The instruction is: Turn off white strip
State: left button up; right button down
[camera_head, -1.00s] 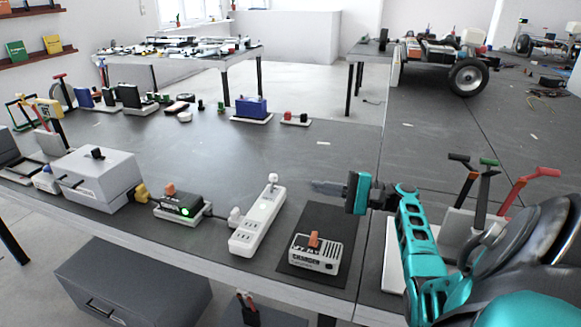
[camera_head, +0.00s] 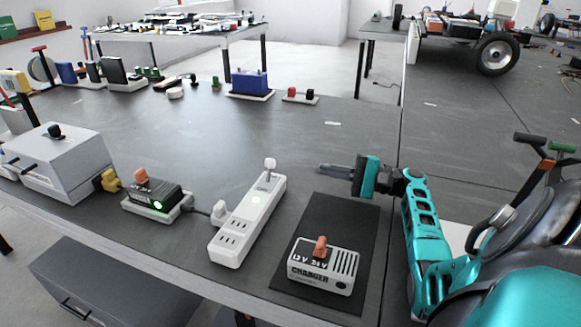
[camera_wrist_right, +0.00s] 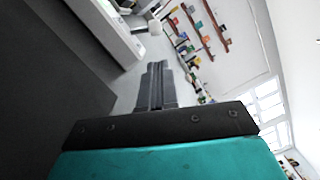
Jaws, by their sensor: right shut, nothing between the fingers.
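The white power strip (camera_head: 240,232) lies on the dark table, running from lower left to upper right. In the right wrist view the shut fingers (camera_wrist_right: 156,85) show, with part of the white strip (camera_wrist_right: 112,30) at upper left. My left gripper is not in view.
A white charger (camera_head: 325,268) with an orange switch sits on a dark mat right of the strip. A black box (camera_head: 155,198) with an orange switch and green light is at left, near a grey box (camera_head: 60,165).

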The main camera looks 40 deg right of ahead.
aim_at(270, 163)
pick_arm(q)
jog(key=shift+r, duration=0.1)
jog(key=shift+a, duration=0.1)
pick_arm(e)
jog(key=shift+a, duration=0.1)
jog(key=shift+w+a+r, duration=0.1)
jog(key=shift+w+a, duration=0.05)
jog(key=shift+w, duration=0.1)
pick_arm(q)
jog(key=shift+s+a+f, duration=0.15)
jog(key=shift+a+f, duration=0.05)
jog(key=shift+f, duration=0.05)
pick_arm(e)
jog(key=x, duration=0.9)
jog(key=shift+w, duration=0.15)
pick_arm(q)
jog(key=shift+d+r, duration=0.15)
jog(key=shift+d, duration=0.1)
pick_arm(e)
jog(key=shift+a+r+n, duration=0.1)
jog(key=shift+a+n, duration=0.05)
jog(key=shift+n, duration=0.25)
